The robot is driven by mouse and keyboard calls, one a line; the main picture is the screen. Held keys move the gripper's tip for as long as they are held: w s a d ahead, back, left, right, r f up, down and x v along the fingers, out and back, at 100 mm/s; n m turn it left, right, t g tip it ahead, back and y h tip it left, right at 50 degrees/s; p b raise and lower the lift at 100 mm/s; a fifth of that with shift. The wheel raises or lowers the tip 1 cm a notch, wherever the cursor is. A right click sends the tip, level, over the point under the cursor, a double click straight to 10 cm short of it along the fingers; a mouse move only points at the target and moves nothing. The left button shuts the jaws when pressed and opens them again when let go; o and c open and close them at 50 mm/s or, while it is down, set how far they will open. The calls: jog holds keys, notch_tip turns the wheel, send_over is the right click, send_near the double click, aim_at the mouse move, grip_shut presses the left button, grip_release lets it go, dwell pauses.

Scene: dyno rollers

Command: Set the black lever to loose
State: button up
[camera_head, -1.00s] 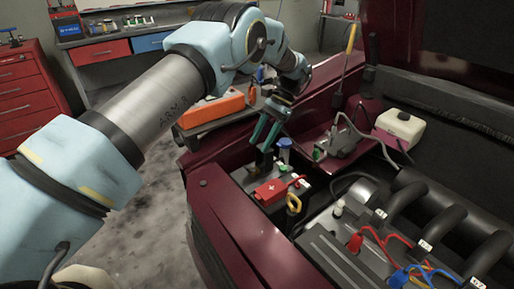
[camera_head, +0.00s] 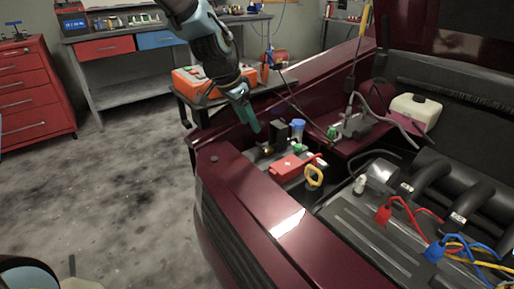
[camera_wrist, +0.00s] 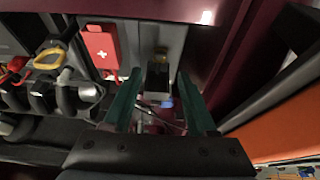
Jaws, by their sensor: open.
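A black block-shaped part (camera_head: 281,133), which looks like the black lever, stands on the battery's top (camera_head: 257,163) in the engine bay. A small brass-coloured post (camera_head: 266,148) is beside it. My gripper (camera_head: 252,126) points down just left of the black part, its green fingers apart. In the wrist view, the black part (camera_wrist: 158,80) shows between the open fingertips (camera_wrist: 160,73), with the brass post (camera_wrist: 161,51) beyond it. I cannot tell if a finger touches it. Any loose marking is too small to see.
A red cover with a white cross (camera_head: 289,168), a yellow ring (camera_head: 314,176) and a blue-capped part (camera_head: 298,128) crowd the battery. The dark red car body edge (camera_head: 250,205) runs in front. An orange case (camera_head: 205,82) stands behind on a bench.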

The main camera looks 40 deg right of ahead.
aim_at(261, 147)
jog(key=p+x, duration=0.1)
jog(key=x, duration=0.9)
jog(key=shift+c, duration=0.3)
grip_shut()
